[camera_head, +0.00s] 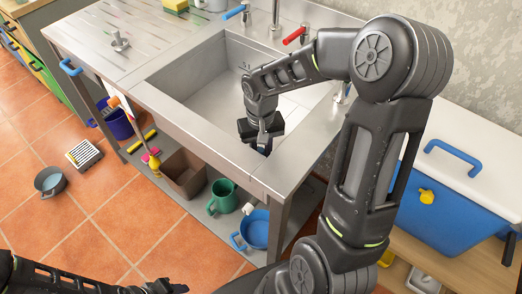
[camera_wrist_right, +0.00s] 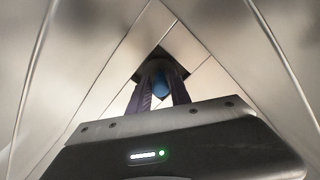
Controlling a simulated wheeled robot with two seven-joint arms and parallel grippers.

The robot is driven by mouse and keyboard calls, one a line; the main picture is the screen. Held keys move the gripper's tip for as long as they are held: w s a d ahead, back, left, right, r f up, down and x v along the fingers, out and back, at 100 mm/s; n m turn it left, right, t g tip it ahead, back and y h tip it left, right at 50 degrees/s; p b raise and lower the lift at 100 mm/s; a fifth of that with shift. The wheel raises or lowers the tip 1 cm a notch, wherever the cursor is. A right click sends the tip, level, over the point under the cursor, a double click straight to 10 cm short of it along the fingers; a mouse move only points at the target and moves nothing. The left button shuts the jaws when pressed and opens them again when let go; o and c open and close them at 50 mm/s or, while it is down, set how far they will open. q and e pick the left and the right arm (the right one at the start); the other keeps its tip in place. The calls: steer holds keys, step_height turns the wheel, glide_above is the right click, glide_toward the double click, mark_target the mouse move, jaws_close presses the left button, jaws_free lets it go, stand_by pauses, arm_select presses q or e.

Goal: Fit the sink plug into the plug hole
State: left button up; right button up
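My right gripper (camera_head: 264,147) points down over the front right part of the steel sink (camera_head: 190,75). A small blue piece, apparently the sink plug (camera_head: 265,152), shows at its fingertips. In the right wrist view the plug (camera_wrist_right: 161,86) sits between the two fingers, which look closed on it. Most of the plug is hidden by the fingers. A small dark fitting (camera_head: 246,67) at the sink's back may be the plug hole, but I cannot tell. My left gripper (camera_head: 165,287) is at the bottom edge, away from the sink; its opening is unclear.
A grey metal knobbed piece (camera_head: 119,42) stands on the drainboard. Taps with blue (camera_head: 234,12) and red (camera_head: 294,35) handles stand behind the sink. A brown bin (camera_head: 184,173) and green jug (camera_head: 223,194) stand below. A blue cool box (camera_head: 445,205) is at the right.

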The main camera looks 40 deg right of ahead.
mark_target(261, 150)
steer(key=o, duration=0.3)
steer(key=shift+r, duration=0.15)
step_height(261, 150, up, 12)
steer(key=shift+r+p, duration=0.1)
steer(key=shift+p, duration=0.3)
stand_by(0.9)
